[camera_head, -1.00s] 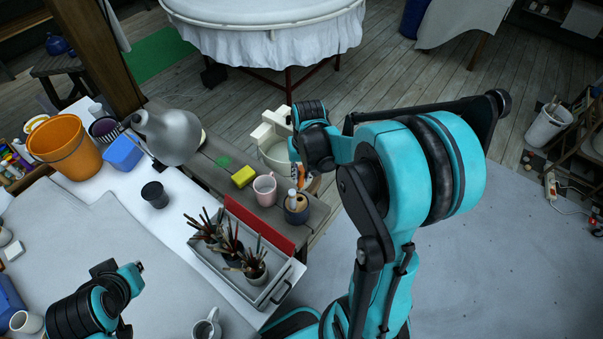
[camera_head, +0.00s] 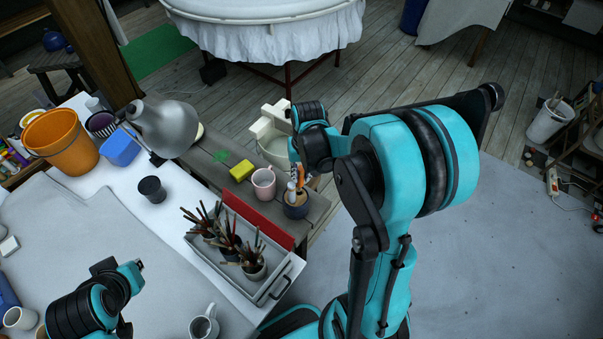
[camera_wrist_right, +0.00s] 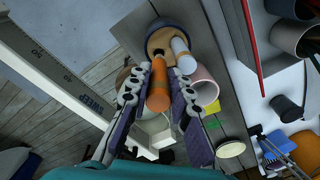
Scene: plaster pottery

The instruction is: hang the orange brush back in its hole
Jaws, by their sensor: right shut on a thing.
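The orange brush (camera_wrist_right: 157,92) is between the two fingers of my right gripper (camera_wrist_right: 165,74), which is shut on it. In the right wrist view its far end points at the wooden top of a dark round holder (camera_wrist_right: 172,22). I cannot tell whether that end is inside the hole. A white-handled brush (camera_wrist_right: 183,55) stands in the holder beside it. In the head view the holder (camera_head: 297,208) stands at the bench end, under my right gripper (camera_head: 302,178). My left gripper (camera_head: 120,270) is over the table at lower left; its fingers are unclear.
A pink mug (camera_head: 263,184) stands close beside the holder, with a yellow sponge (camera_head: 242,170) beyond it. A grey tray (camera_head: 279,286) with several brush pots and a red piece (camera_head: 258,222) is nearby. A pale bucket (camera_head: 275,150) stands behind the bench.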

